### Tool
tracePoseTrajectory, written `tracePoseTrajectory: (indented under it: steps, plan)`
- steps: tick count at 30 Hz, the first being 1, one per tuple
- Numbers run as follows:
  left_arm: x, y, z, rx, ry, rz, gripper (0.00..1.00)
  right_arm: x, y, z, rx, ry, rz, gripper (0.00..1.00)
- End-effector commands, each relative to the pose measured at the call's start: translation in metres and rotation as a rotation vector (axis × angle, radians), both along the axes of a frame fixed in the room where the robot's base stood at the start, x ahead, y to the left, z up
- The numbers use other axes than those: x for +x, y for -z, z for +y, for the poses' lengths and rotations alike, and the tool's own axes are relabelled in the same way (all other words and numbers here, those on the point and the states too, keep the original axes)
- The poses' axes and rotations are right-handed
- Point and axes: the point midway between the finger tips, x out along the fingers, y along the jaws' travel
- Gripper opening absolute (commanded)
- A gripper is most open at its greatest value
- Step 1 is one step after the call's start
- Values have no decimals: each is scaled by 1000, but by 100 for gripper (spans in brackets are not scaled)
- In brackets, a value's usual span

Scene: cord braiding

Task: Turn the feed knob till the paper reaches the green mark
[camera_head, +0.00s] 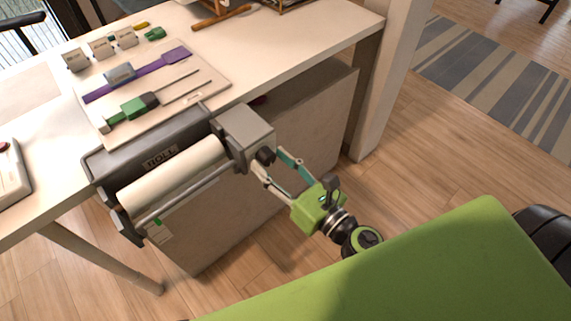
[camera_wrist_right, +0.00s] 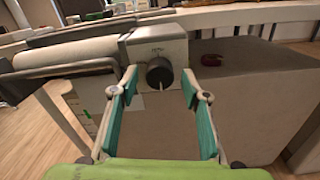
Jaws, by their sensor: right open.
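The dark round feed knob (camera_head: 265,155) sits on the grey box at the right end of the paper roller, and shows in the right wrist view (camera_wrist_right: 159,73) with a pale pointer line. My right gripper (camera_head: 267,163) is open, its fingers on either side of the knob; in the right wrist view (camera_wrist_right: 159,80) gaps show between each finger and the knob. The white paper roll (camera_head: 172,176) lies in the grey holder on the desk edge. A small green mark (camera_head: 156,222) shows below the roll's left end. I cannot tell where the paper's end is. My left gripper is not in view.
A board (camera_head: 205,92) with purple and green tools lies on the desk behind the holder. Small label blocks (camera_head: 101,46) stand at its far side. A pale cabinet (camera_head: 315,120) is under the desk, close beyond the right gripper. Open wooden floor lies to the right.

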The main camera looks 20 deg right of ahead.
Motion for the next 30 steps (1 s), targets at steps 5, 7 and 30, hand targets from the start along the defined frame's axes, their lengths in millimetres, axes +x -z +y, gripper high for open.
tracePoseTrajectory:
  steps: [5,7,30]
  plan:
    - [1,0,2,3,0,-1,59,-14,0,-5,6,4,3,42]
    - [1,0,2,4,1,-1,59,-23,1,-9,3,7,5,42]
    - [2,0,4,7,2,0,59,-112,0,-41,0,1,1,42]
